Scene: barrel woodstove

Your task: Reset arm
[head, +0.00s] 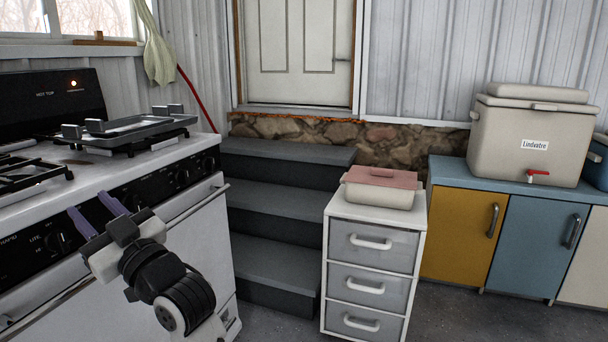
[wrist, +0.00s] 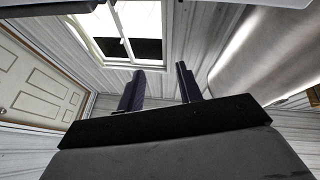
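My gripper (head: 97,221) is in the lower left of the head view, in front of the stove's front panel. Its two purple-grey fingers point up and to the left, with a gap between them. In the wrist view the fingers (wrist: 160,90) stand apart with nothing between them, so the gripper is open and empty. The wrist view looks up towards a window, a panelled door and the corrugated wall.
A white stove (head: 200,205) with a dark tray (head: 135,124) on top is at left. Grey steps (head: 285,200) lead to a door (head: 298,50). A drawer unit (head: 374,265) bears a pink-lidded container (head: 380,195). A cooler (head: 530,135) stands on coloured cabinets (head: 463,235).

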